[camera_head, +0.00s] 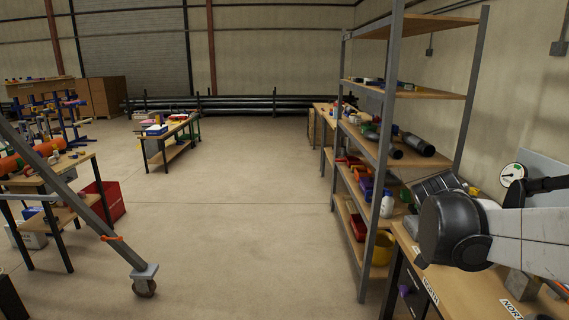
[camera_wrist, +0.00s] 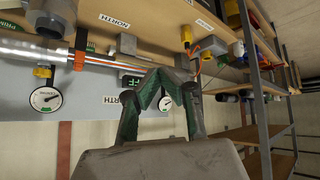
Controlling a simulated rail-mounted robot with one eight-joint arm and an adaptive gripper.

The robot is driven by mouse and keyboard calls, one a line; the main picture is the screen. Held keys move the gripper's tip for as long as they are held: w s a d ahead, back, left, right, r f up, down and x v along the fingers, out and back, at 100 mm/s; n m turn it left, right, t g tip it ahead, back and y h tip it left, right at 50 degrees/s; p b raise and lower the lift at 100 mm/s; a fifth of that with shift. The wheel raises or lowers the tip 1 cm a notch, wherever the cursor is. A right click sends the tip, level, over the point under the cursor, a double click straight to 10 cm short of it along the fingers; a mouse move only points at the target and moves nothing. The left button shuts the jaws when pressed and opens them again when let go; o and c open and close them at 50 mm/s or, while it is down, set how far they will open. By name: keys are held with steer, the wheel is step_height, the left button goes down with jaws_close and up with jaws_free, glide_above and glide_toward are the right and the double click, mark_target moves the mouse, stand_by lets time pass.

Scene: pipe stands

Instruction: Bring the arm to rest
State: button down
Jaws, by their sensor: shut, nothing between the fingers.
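My gripper (camera_wrist: 164,76) shows in the wrist view with its two dark green fingers angled together and their tips meeting. Nothing is held between them. A workbench (camera_wrist: 145,38) with a label reading NORTH fills the top of that view, behind the fingers. In the head view my arm reaches in from the right edge, over the wooden workbench (camera_head: 453,290). The fingers cannot be made out in the head view.
A tall shelf rack (camera_head: 379,170) holding bottles and bins stands close to my arm. A round gauge (camera_head: 513,174) is behind the arm; gauges (camera_wrist: 45,99) also show in the wrist view. A metal pipe (camera_wrist: 28,46) lies at its upper left. The middle floor (camera_head: 235,220) is clear.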

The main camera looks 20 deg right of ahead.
steer(key=s+a+f+n+t+y, duration=0.1)
steer(key=s+a+n+y, duration=0.2)
steer(key=a, duration=0.8)
steer(key=s+a+f+n+t+y, duration=0.15)
steer(key=a+n, duration=0.35)
steer(key=a, duration=0.6)
steer(key=s+a+f+n+t+y, duration=0.15)
steer(key=a+n+y, duration=0.25)
steer(key=a, duration=0.8)
step_height(320, 180, down, 19)
steer(key=b, duration=2)
steer(key=shift+s+d, duration=0.15)
steer(key=shift+d, duration=0.1)
steer(key=shift+f+h, duration=0.2)
steer(key=shift+h, duration=0.05)
step_height(320, 180, down, 6)
steer(key=b, duration=0.6)
steer(key=shift+r, duration=0.15)
